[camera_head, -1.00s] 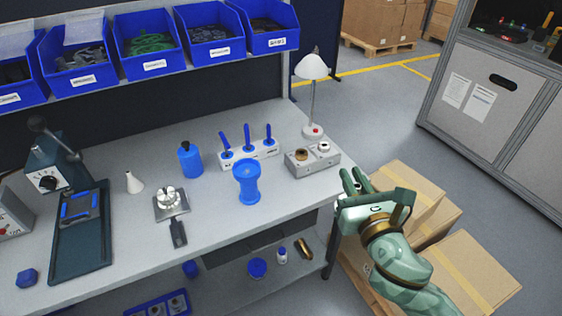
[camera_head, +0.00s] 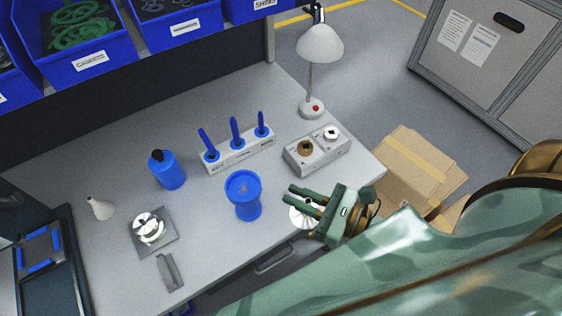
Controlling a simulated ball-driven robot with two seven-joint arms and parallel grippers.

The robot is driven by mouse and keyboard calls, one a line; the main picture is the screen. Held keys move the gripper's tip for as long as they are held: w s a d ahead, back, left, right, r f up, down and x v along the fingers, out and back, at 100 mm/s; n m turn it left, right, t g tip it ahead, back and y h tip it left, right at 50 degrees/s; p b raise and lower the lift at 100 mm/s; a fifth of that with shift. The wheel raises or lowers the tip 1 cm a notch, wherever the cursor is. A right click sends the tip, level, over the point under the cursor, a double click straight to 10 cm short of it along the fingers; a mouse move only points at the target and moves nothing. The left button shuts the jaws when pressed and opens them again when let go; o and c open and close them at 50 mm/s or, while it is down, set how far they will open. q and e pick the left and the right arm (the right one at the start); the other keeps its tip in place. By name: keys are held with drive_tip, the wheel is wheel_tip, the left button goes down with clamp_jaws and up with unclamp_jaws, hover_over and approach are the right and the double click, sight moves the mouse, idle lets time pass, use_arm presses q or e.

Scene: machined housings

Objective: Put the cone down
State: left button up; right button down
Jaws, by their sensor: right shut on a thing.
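My right gripper (camera_head: 297,202) is at the front right edge of the bench, right of the blue cup-like stand. It is shut on a pale, round piece, which I take to be the cone (camera_head: 303,218). The fingers cover part of this piece, and I cannot tell whether it touches the bench. The blue stand (camera_head: 243,197) is upright, with a wide open top and a narrower waist. A small white cone-shaped bottle (camera_head: 99,208) stands apart at the far left. My left gripper is not in view.
Behind the stand is a block (camera_head: 240,156) with several blue upright tools. A grey box (camera_head: 317,153) with two round fittings and a lamp (camera_head: 313,108) are at the back right. A blue bottle (camera_head: 167,170) and a silver part on a plate (camera_head: 150,230) are left. Bare bench lies between them.

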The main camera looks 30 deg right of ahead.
drive_tip(key=w+d+f+b, duration=0.1)
drive_tip(key=w+f, duration=0.3)
drive_tip(key=w+d+f, duration=0.2)
drive_tip(key=w+f, duration=0.2)
drive_tip(key=w+d+f+b, duration=0.1)
drive_tip(key=w+d+f, duration=0.1)
drive_tip(key=w+f, duration=0.2)
drive_tip(key=shift+w+d+f+b, duration=0.1)
drive_tip(key=shift+w+f+b, duration=0.15)
drive_tip(key=shift+f+b, duration=0.15)
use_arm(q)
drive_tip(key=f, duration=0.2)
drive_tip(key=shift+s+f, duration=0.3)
use_arm(e)
drive_tip(key=shift+f, duration=0.15)
drive_tip(key=c, duration=1.4)
unclamp_jaws()
drive_tip(key=shift+c, duration=0.2)
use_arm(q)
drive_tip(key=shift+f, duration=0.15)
